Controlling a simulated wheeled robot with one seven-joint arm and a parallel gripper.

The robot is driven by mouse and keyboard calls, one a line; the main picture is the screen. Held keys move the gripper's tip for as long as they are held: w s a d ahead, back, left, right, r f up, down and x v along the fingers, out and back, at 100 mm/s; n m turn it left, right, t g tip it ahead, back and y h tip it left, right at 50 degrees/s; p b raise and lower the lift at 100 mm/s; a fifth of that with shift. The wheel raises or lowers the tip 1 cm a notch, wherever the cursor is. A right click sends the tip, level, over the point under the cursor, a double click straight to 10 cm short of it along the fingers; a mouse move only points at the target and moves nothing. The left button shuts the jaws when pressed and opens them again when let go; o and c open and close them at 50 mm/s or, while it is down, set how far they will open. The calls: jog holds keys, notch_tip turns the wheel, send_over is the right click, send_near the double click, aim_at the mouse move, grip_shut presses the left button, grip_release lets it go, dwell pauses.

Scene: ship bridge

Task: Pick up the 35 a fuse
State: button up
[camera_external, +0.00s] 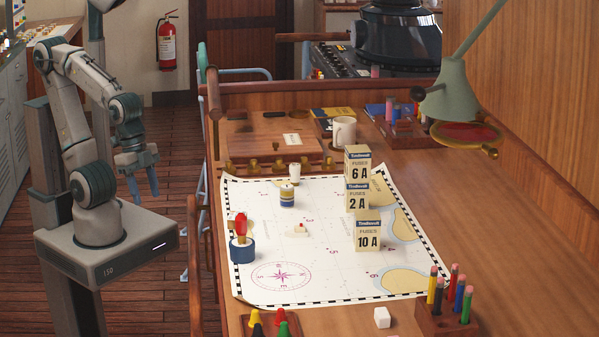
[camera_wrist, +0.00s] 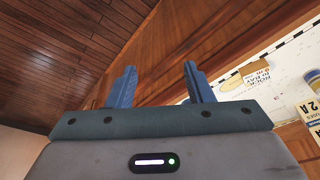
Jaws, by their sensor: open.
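No label reading 35 A is legible, so I cannot tell which item is the 35 A fuse. My gripper (camera_external: 145,188) is open and empty, left of the table and apart from everything. Its blue fingers (camera_wrist: 160,82) show in the wrist view.
A pencil block (camera_external: 437,322), white cube (camera_external: 382,317), mug (camera_external: 343,131) and green lamp (camera_external: 450,92) surround the chart. A raised wooden rim (camera_external: 213,95) borders the table.

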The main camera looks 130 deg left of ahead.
jog(key=shift+o, duration=0.8)
